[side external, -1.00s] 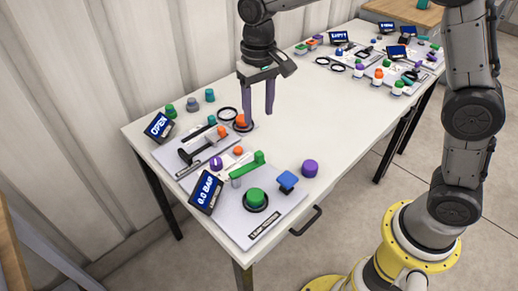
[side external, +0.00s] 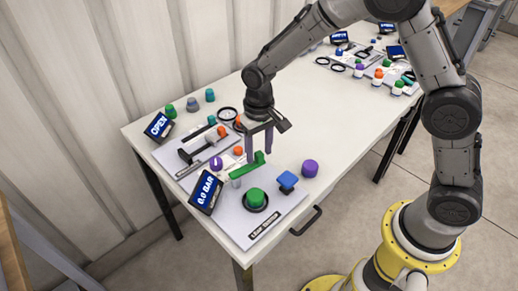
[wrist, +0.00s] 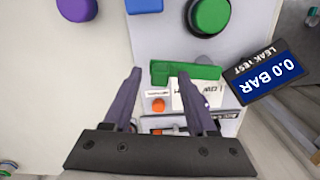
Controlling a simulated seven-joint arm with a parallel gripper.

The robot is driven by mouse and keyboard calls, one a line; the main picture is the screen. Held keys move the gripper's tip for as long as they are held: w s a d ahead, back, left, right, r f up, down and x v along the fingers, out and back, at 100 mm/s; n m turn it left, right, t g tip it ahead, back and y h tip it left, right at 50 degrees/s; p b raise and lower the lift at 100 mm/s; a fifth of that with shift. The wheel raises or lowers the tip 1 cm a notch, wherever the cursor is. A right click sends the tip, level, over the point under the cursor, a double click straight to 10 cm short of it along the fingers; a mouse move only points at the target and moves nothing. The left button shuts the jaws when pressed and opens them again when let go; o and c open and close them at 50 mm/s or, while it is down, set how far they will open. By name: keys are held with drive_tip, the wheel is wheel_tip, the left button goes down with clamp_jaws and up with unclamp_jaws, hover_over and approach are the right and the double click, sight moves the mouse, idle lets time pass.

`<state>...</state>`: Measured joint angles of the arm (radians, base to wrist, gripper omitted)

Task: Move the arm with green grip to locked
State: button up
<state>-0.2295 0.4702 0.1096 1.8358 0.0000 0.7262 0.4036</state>
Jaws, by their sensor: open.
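The arm with the green grip (side external: 247,168) lies over the near panel, its green bar reaching up and right from a pale post at its lower left. In the wrist view the green grip (wrist: 186,73) lies across the panel just beyond my fingertips. My gripper (side external: 259,157) is open, fingers pointing down, at the right end of the green grip in the side view. In the wrist view my gripper (wrist: 159,72) has its two fingers spread, with the grip's bar ahead of and between them. I cannot tell whether a finger touches it. The locked marking is not readable.
Near the grip are a green knob (side external: 256,198), a blue knob (side external: 287,181), a purple knob (side external: 310,168) and a 0.0 BAR display (side external: 206,191). A black-handled lever (side external: 196,152) and an OPEN display (side external: 159,127) stand behind. The table's middle is clear.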

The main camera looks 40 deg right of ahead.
clamp_jaws()
drive_tip(key=shift+r, duration=0.1)
idle(1.3)
